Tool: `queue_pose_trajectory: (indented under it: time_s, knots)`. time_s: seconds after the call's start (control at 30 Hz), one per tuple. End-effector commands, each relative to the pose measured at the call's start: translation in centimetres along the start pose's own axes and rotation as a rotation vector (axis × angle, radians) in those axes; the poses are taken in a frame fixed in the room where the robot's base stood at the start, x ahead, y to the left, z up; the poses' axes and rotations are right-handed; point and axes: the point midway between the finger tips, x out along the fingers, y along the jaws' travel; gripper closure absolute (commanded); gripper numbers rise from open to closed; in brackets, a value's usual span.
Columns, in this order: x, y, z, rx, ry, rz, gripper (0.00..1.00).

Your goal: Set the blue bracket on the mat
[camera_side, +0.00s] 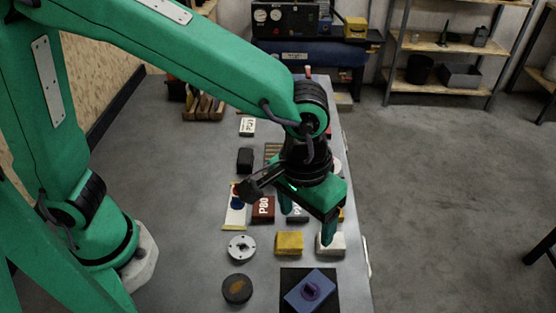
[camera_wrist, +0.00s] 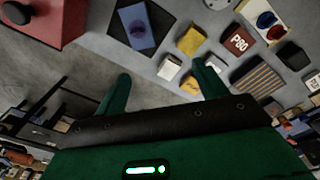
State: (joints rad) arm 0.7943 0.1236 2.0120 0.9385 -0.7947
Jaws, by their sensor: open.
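The blue bracket (camera_side: 299,297), a flat blue block with a round purple part on top, lies on the dark square mat (camera_side: 331,275) at the bottom of the side view. It sits turned at an angle to the mat's edges. In the wrist view the bracket (camera_wrist: 146,27) and mat (camera_wrist: 119,25) show at top centre. My gripper (camera_side: 306,228) is open and empty, fingers pointing down, apart from the bracket and farther back along the table. Its two fingers (camera_wrist: 161,70) also show spread in the wrist view, with nothing held between them.
A yellow block (camera_side: 289,243) and a white block (camera_side: 331,245) stand close to my fingers. A red P80 block (camera_side: 263,209), a grey disc (camera_side: 241,247) and a dark round puck (camera_side: 237,289) lie to the left. The table's right edge is near.

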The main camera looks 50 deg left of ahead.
Motion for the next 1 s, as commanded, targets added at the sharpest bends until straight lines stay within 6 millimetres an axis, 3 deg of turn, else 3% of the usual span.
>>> queue_pose_trajectory:
  time_s: [0.2,0.43,0.8,1.0]
  knots:
    - [-3.8,-6.7,-1.8,-0.009,0.081,0.045,0.28]
    - [-6.8,-13.6,-1.7,-0.006,0.181,0.063,0.28]
    - [-9.5,-23.0,1.4,0.0,0.353,0.02,0.28]
    - [-9.9,-26.1,3.4,0.006,0.419,-0.024,0.28]
